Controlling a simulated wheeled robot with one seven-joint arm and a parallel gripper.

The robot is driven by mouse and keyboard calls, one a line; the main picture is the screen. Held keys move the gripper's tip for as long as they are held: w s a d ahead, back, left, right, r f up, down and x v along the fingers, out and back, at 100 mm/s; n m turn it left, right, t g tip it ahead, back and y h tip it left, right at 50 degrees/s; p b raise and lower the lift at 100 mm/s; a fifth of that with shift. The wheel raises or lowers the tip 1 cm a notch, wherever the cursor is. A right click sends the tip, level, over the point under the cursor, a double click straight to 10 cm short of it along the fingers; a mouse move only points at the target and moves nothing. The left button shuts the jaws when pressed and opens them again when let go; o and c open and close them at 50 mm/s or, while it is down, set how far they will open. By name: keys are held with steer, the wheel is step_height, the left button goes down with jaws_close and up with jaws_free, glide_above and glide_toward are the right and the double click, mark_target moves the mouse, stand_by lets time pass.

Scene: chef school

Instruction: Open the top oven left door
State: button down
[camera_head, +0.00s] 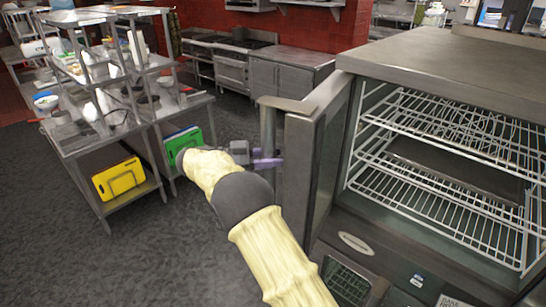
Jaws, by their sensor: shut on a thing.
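The top oven (450,60) stands at the right, a grey metal box with its front uncovered. Its left door (298,165) is swung outward to the left and stands well open, showing the inside. A vertical bar handle (267,125) is on the door's outer face near its free edge. My gripper (268,159), with purple fingers, is shut on the handle at its lower part. My cream-coloured arm reaches up from the bottom of the view. The exact finger contact is small and partly hidden.
White wire racks (440,165) and a dark tray (455,170) sit inside the oven. A metal shelf unit (75,150) with bowls and yellow and green boards stands at the left. Steel counters (290,57) line the back. Dark floor between them is clear.

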steer(key=shift+w+a, duration=0.1)
steer(key=shift+a, duration=0.1)
stand_by(0.3)
steer(key=c, duration=1)
jaws_free()
steer(key=shift+r, duration=0.1)
steer(key=shift+o, duration=0.2)
steer(key=shift+a, duration=0.15)
